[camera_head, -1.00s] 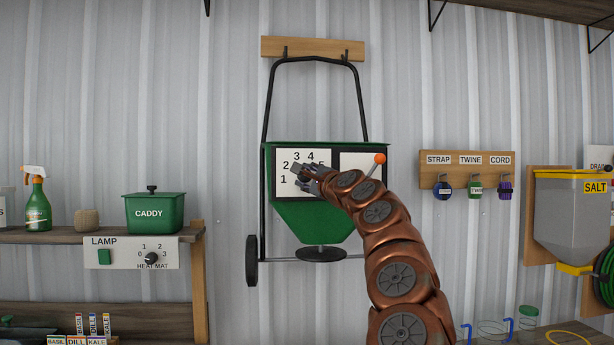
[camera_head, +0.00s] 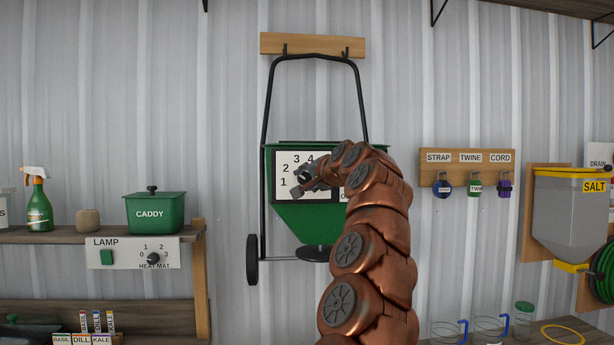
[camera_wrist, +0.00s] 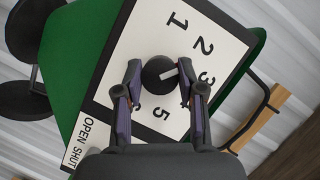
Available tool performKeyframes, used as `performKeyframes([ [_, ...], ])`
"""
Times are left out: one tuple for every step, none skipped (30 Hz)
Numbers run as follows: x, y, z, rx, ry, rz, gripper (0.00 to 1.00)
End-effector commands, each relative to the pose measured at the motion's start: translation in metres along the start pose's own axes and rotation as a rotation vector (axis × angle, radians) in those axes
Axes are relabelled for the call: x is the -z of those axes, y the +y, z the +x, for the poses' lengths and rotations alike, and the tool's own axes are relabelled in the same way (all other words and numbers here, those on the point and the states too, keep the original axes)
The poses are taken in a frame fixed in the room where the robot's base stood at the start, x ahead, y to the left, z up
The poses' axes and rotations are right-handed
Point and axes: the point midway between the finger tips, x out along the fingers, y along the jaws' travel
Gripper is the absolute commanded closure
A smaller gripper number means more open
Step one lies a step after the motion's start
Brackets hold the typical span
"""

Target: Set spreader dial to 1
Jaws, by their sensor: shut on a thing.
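The green spreader (camera_head: 317,219) hangs on the wall, and its white dial plate (camera_head: 280,159) shows 1, 2, 3 and 4. My gripper (camera_head: 304,180) is at this plate, and the dial is hidden in the head view. In the wrist view the round black dial (camera_wrist: 157,77) sits between the two fingers of my gripper (camera_wrist: 161,76), which is shut on it. A pale pointer mark shows on the dial, roughly toward the 2 and 3 side; its exact reading is unclear. The 1, 2, 3 and 5 show there, and the 4 is hidden.
An OPEN/SHUT label (camera_wrist: 86,142) is beside the dial plate. A shelf (camera_head: 60,235) with a green caddy (camera_head: 155,213) is at left. My arm covers the spreader's right part.

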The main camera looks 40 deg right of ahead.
Motion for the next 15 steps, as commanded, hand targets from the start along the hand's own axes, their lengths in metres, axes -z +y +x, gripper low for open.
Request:
performKeyframes([
  [0.0013,-0.0001,0.0002,-0.021,0.001,-0.04,0.96],
  [0.0013,0.0,0.0003,-0.032,0.001,-0.067,0.96],
  [0.001,-0.0005,0.0006,-0.046,0.001,-0.103,0.96],
  [0.0009,-0.0008,0.0008,-0.056,0.002,-0.129,0.96],
  [0.0011,-0.0005,0.0009,-0.068,0.002,-0.156,0.96],
  [0.0015,0.0001,0.0007,-0.083,0.003,-0.19,0.96],
  [0.0014,0.0001,0.0008,-0.094,0.003,-0.217,0.96],
  [0.0011,-0.0002,0.0008,-0.104,0.002,-0.242,0.96],
  [0.0009,-0.0007,0.0004,-0.118,0.002,-0.278,0.96],
  [0.0008,-0.0008,0.0003,-0.129,0.001,-0.304,0.96],
  [0.0007,-0.0006,0.0002,-0.14,0.001,-0.33,0.96],
  [0.0009,-0.0003,0.0,-0.154,0.001,-0.364,0.96],
  [0.0012,-0.0002,-0.0002,-0.165,0.002,-0.388,0.96],
  [0.001,-0.0007,-0.0003,-0.175,0.002,-0.414,0.96],
  [0.0005,-0.0014,-0.0001,-0.187,0.002,-0.446,0.96],
])
